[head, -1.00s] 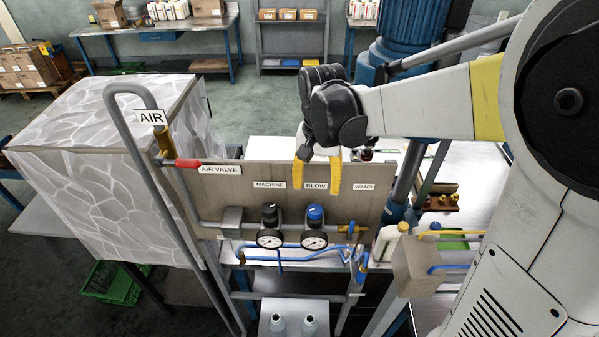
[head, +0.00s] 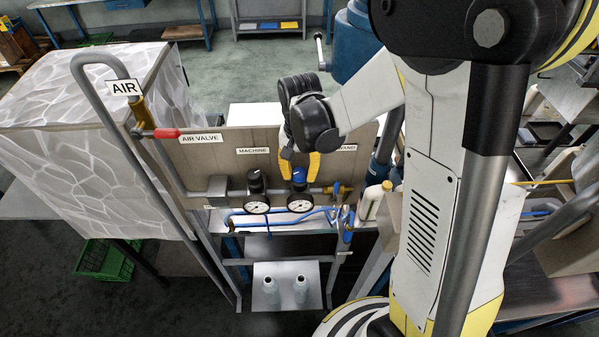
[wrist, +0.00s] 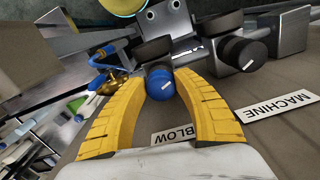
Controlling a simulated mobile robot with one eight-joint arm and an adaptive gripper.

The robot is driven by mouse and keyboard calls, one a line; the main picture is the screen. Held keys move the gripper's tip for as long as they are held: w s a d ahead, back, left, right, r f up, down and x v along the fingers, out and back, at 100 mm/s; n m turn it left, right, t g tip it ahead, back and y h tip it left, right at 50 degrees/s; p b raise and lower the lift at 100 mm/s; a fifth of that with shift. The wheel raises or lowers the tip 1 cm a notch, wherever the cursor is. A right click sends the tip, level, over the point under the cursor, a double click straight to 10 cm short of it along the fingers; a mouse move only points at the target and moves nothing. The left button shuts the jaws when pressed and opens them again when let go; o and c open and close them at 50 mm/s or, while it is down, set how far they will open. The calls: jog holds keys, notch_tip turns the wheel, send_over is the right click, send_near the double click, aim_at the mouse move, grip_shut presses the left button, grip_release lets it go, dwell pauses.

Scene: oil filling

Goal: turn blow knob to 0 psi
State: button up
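The blow knob (head: 299,176) is a blue cap on a black regulator with a round white gauge (head: 300,202) below it. In the wrist view the blue knob (wrist: 160,84) has a small white mark on its face, next to the BLOW label (wrist: 173,136). My gripper (head: 299,170) is in front of the panel with its yellow fingers on either side of the knob. In the wrist view my gripper (wrist: 161,78) has its fingers apart, tips close beside the knob; whether they touch it is unclear. The gauge needle is too small to read.
The black machine knob (head: 256,181) and its gauge stand just left; it also shows in the wrist view (wrist: 243,52). A red-handled air valve (head: 165,133) is at the panel's upper left. Blue hoses and a brass fitting (head: 337,189) lie right of and below the gauges.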

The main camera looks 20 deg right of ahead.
jog(key=c, duration=0.5)
jog(key=shift+o, duration=0.2)
jog(key=shift+f+n+b, duration=0.2)
jog(key=shift+n+b, duration=1)
jog(key=shift+d+n+b, duration=0.1)
jog(key=shift+n+b, duration=0.35)
jog(key=shift+n, duration=0.45)
jog(key=shift+r+n, duration=0.25)
jog(key=shift+n, duration=0.05)
jog(key=o, duration=1.2)
